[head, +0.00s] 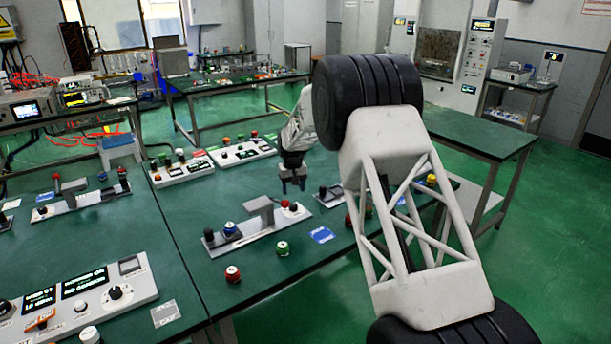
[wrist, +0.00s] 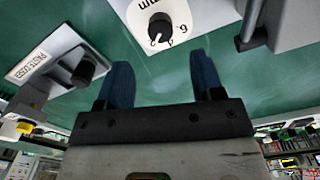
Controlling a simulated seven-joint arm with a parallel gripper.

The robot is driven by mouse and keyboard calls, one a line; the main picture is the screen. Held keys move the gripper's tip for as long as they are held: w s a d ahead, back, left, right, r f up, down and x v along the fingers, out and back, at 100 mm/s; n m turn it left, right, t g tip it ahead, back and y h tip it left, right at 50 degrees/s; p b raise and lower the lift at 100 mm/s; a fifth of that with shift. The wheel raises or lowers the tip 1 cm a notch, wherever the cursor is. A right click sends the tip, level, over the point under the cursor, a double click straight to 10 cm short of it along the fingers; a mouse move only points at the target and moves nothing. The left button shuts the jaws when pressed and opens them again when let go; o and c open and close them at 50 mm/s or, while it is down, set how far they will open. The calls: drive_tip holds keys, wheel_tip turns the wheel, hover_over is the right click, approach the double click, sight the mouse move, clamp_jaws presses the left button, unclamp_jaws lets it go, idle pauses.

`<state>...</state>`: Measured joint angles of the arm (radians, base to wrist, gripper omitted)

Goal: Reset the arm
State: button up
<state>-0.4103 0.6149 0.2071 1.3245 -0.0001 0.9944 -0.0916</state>
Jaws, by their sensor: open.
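My gripper (head: 293,183) hangs above the middle of the green worktable in the head view, fingers pointing down. In the wrist view my gripper (wrist: 158,75) shows two dark blue fingers set apart with only green tabletop between them. It holds nothing. Beyond the fingertips in the wrist view is a white panel with a black knob (wrist: 160,28). My own white arm link covers much of the right half of the head view.
A grey fixture (head: 258,228) with a blue button stands below my gripper. Red (head: 233,274) and green (head: 282,248) buttons lie near the front. White control boxes (head: 182,168) stand behind, and a large control panel (head: 85,300) is at front left.

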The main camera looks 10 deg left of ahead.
drive_tip(key=s+d+r+m+t, duration=0.1)
drive_tip(key=s+d+r+m, duration=0.2)
drive_tip(key=s+d+r, duration=2.3)
drive_tip(key=s+d, duration=0.3)
drive_tip(key=s, duration=0.3)
drive_tip(key=s+d+m+t, duration=0.1)
drive_tip(key=s+d, duration=0.2)
drive_tip(key=s, duration=0.3)
drive_tip(key=s+d+r, duration=0.1)
drive_tip(key=s+d, duration=0.3)
drive_tip(key=s, duration=0.3)
drive_tip(key=s+d+f+m, duration=0.1)
drive_tip(key=s+d+f, duration=0.1)
drive_tip(key=s, duration=0.7)
drive_tip(key=s+d+f+m, duration=0.1)
drive_tip(key=s+d+f, duration=0.2)
drive_tip(key=s, duration=0.7)
drive_tip(key=shift+s+d+t, duration=0.15)
drive_tip(key=shift+s+t, duration=0.15)
